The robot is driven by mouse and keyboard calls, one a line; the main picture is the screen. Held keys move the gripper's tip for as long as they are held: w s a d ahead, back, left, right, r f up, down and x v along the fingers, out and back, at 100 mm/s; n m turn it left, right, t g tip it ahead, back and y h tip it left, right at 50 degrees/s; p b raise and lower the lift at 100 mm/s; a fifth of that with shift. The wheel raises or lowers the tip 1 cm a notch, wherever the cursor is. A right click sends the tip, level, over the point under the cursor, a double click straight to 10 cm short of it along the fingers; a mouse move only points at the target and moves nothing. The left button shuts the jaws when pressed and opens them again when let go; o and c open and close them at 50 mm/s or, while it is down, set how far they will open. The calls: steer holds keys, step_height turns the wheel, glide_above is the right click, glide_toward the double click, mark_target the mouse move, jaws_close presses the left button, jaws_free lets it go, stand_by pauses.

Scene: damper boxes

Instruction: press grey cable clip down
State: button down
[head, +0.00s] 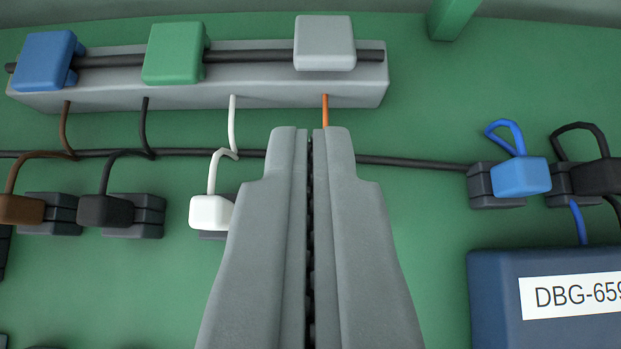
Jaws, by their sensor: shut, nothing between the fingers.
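The grey cable clip (325,44) sits at the right end of the grey rail (200,97), over the black cable (250,56) that runs along it. From this view I cannot tell how far down the clip is seated. My gripper (310,130) is shut and empty. Its fingertips show just below the grey clip in the picture, in front of an orange wire (325,108), and no contact with the clip is visible. The gripper hides the lower part of that wire.
A green clip (174,53) and a blue clip (45,60) sit on the same rail, left of the grey one. Brown, black and white plugs (210,212) are below. Blue (521,177) and black plugs and a labelled blue box (495,300) stand at right. A green post (455,18) is top right.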

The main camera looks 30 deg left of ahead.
steer(key=shift+v, duration=2.35)
